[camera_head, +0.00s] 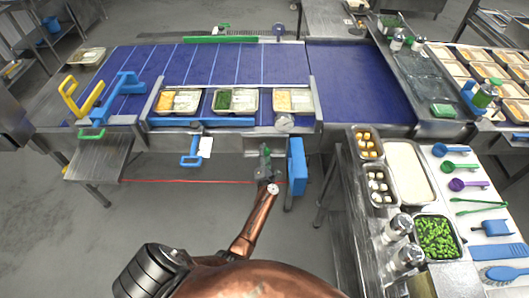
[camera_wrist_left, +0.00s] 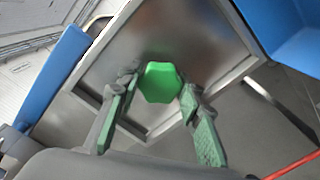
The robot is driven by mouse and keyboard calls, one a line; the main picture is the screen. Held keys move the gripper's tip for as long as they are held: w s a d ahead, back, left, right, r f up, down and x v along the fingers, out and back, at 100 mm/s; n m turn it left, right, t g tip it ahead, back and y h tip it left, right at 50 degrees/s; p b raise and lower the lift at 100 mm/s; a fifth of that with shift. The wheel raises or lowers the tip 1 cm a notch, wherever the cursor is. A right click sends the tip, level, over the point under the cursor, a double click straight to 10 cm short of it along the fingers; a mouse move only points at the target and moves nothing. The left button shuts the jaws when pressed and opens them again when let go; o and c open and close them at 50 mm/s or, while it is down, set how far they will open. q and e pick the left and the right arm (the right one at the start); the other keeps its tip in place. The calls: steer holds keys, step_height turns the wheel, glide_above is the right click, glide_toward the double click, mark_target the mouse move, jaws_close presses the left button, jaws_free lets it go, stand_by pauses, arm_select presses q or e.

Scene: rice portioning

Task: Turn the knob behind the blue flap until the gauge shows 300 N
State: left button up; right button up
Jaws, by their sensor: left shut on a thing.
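The blue flap (camera_head: 297,166) hangs swung open at the front of the conveyor table, just right of my left gripper (camera_head: 265,158). In the left wrist view, a green knob (camera_wrist_left: 160,82) with a faceted rim stands in front of a metal panel. The fingers of my left gripper (camera_wrist_left: 160,92) lie on both sides of the knob and are shut on it. In the head view the gripper hides the knob. My right gripper is not in view.
Filled trays (camera_head: 237,101) stand along the front of the blue conveyor (camera_head: 345,75). A metal counter with rice (camera_head: 408,170), peas (camera_head: 436,237) and scoops is at the right. A red line (camera_head: 225,181) crosses below.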

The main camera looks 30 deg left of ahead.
arm_select(q)
steer(key=shift+w+m, duration=0.1)
steer(key=shift+m, duration=0.5)
steer(key=o, duration=1.2)
steer(key=shift+c, duration=0.2)
